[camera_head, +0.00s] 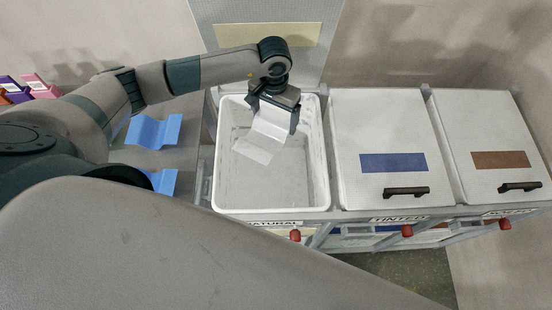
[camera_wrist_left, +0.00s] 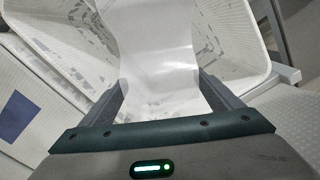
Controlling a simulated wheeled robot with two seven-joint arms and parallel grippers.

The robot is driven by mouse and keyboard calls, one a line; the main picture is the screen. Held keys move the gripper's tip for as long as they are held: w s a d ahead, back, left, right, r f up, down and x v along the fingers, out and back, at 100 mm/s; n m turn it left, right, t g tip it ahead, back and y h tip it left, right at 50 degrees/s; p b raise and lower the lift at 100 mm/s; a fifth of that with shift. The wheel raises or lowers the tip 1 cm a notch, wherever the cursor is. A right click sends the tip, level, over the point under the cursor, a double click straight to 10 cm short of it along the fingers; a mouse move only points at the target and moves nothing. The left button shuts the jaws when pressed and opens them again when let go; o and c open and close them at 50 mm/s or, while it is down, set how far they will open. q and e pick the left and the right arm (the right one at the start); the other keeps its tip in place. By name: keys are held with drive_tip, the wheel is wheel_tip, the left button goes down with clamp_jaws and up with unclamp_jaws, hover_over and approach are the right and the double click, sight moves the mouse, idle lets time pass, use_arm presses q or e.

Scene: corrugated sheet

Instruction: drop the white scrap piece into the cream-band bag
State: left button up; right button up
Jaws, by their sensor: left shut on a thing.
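The white scrap piece (camera_head: 262,145) is a bent, wavy sheet. My left gripper (camera_head: 274,110) is shut on its upper end, and the sheet hangs tilted below the fingers. In the left wrist view the white sheet (camera_wrist_left: 165,50) spans between the two fingers. The cream-band bag (camera_head: 280,192) is a white, open-topped container labelled NATURAL. Its lid stands raised behind it and bears the cream band (camera_head: 268,34). The gripper and the scrap are over its opening, inside the rim outline. The height of the scrap's lower edge above the floor is hard to tell. My right gripper is not in view.
To the right stand two closed containers, one with a blue band (camera_head: 393,162) and one with a brown band (camera_head: 500,159), each with a black handle. Blue wavy pieces (camera_head: 154,130) lie on a grey surface at left. Pink (camera_head: 40,86) and purple items stand at far left.

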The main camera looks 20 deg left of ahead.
use_arm(q)
drive_tip(key=shift+f+b, duration=0.3)
drive_tip(key=shift+f, duration=1.3)
drive_tip(key=o, duration=0.9)
drive_tip(key=shift+o, duration=0.2)
drive_tip(key=shift+r, duration=0.1)
drive_tip(key=shift+w+r+b, duration=0.1)
drive_tip(key=shift+r+b, duration=0.25)
drive_tip(key=shift+r, duration=0.25)
wheel_tip(320, 180, up, 16)
drive_tip(key=b, duration=0.5)
